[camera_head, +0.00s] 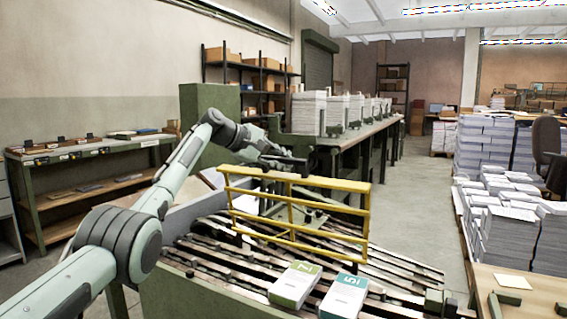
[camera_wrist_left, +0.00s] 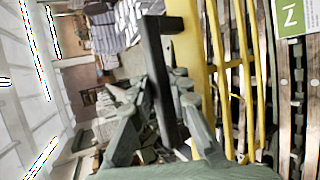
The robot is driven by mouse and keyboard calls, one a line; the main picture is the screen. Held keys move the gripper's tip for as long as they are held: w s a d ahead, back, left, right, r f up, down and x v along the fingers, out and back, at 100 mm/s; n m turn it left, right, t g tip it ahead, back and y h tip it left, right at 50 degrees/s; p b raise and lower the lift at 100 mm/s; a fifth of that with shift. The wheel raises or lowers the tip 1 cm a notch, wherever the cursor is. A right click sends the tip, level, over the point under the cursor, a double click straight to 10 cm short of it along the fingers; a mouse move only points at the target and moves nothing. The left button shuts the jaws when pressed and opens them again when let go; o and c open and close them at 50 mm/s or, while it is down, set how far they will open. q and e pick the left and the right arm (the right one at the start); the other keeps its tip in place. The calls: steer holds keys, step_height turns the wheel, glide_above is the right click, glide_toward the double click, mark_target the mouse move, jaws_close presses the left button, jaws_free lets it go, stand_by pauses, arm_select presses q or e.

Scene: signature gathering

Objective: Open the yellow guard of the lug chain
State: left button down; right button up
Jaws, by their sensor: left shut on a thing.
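The yellow guard (camera_head: 345,183), a frame of rails and posts, stands over the slatted lug chain (camera_head: 230,258). In the left wrist view the yellow guard (camera_wrist_left: 198,75) runs along the right side of the fingers. My left gripper (camera_head: 283,161) is at the guard's upper left part, by a short dark bar. In the left wrist view this dark bar (camera_wrist_left: 157,75) passes between the fingers of my left gripper (camera_wrist_left: 150,95), which is shut on it. Part of the fingers is hidden behind the bar. My right gripper is not in view.
Two booklets, one green (camera_head: 294,283) and one teal (camera_head: 344,296), lie on the chain in front of the guard. A row of paper stacks (camera_head: 309,113) stands behind. A wooden desk (camera_head: 540,290) is at lower right, paper piles (camera_head: 510,235) beyond it.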

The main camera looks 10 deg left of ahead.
arm_select(q)
steer(key=c, duration=1.5)
jaws_free()
steer(key=shift+r, duration=0.35)
steer(key=shift+c, duration=0.2)
steer(key=shift+f, duration=0.1)
steer(key=shift+s+a, duration=0.1)
steer(key=v, duration=1.1)
steer(key=shift+s+a, duration=0.25)
steer(key=shift+s, duration=0.05)
